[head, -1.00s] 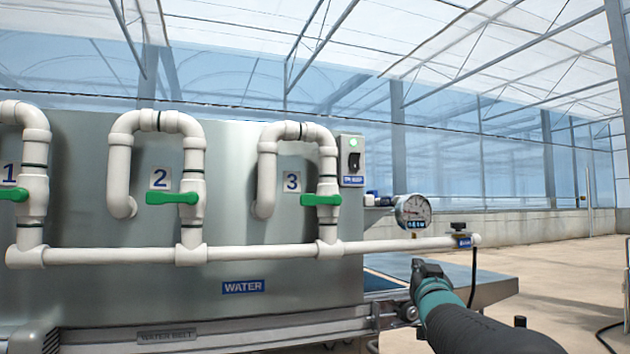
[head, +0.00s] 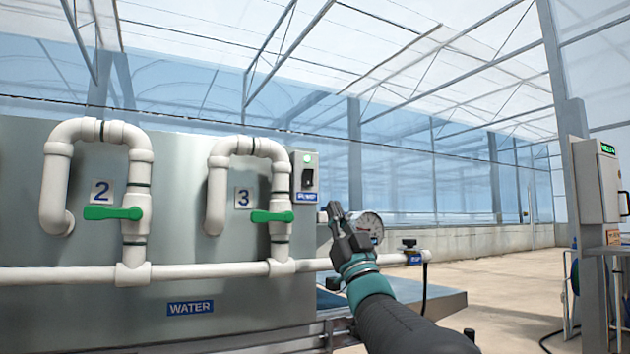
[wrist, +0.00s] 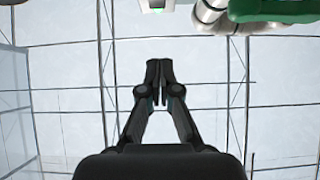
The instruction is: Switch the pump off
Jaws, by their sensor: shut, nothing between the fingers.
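The pump switch box (head: 304,177) is a small grey box on the right end of the steel panel. It has a green lit lamp on top, a dark rocker switch in the middle and a blue label reading PUMP below. My gripper (head: 334,208) points upward, just right of and a little below the box, in front of the gauge. It is shut and empty. I cannot tell whether gripper and box touch.
Green valve handles number 2 (head: 112,213) and number 3 (head: 271,216) sit on white pipes left of the switch. A pressure gauge (head: 370,226) is partly behind my gripper. A white cabinet (head: 598,180) stands at the far right. The floor between is open.

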